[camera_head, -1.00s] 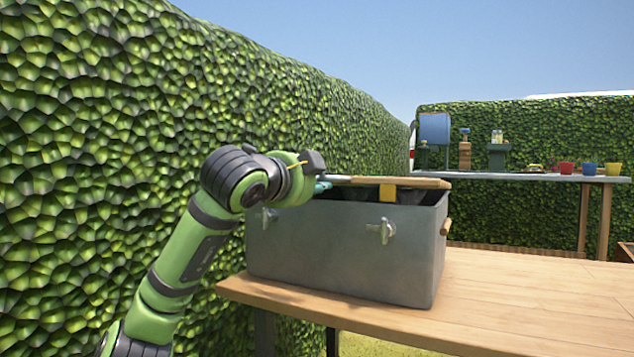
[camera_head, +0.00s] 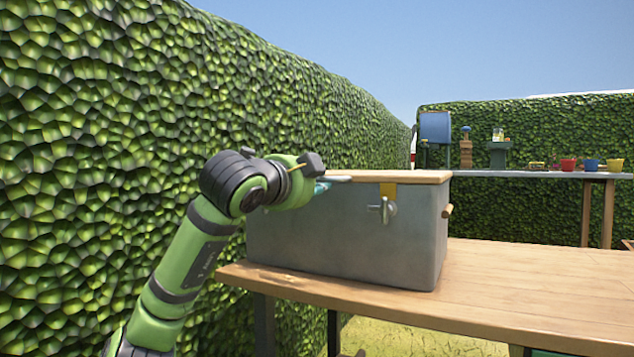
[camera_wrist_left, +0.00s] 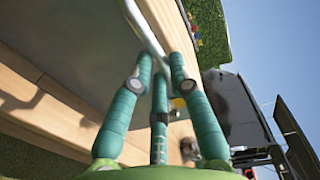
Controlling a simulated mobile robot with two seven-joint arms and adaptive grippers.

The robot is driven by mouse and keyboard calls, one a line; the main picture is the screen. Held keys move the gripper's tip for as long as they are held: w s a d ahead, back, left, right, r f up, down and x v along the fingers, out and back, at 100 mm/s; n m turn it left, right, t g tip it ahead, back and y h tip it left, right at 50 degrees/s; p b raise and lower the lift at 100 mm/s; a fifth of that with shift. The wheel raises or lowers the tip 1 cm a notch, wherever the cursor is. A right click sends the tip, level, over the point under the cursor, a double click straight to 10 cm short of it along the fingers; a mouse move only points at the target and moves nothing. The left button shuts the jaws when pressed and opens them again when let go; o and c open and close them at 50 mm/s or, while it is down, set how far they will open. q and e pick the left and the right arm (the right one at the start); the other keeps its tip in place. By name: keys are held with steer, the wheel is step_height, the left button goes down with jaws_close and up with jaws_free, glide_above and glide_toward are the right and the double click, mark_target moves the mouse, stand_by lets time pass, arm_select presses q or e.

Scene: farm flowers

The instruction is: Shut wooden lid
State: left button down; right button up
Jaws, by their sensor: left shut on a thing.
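The wooden lid (camera_head: 425,177) lies flat along the top of a grey metal box (camera_head: 320,245), with no dark gap showing at the front. A yellow strap (camera_head: 388,189) on the lid hangs over the front latch (camera_head: 383,209). My left gripper (camera_head: 325,184) is at the lid's front left, its teal fingers shut on a thin grey metal bar (camera_head: 340,179) at the lid's edge. In the left wrist view, the fingers close around this bar (camera_wrist_left: 147,32). The box's left latch is hidden behind my arm. My right gripper is out of view.
The box stands on a wooden table (camera_head: 530,285) with free room to its right. A tall hedge (camera_head: 100,130) runs close on the left. A back table (camera_head: 560,174) holds several colored pots.

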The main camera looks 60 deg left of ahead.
arm_select(q)
steer(key=c, duration=1.2)
jaws_free()
steer(key=shift+w+d+f+g, duration=0.1)
steer(key=shift+f+g, duration=0.05)
steer(key=shift+f, duration=0.3)
steer(key=shift+w+d+f+g, duration=0.1)
steer(key=shift+f+g, duration=0.05)
steer(key=shift+f, duration=0.25)
steer(key=shift+o, duration=0.2)
steer(key=shift+s+a+r, duration=0.1)
steer(key=shift+s, duration=0.05)
steer(key=shift+r, duration=0.1)
steer(key=v, duration=1.2)
steer(key=shift+a, duration=0.15)
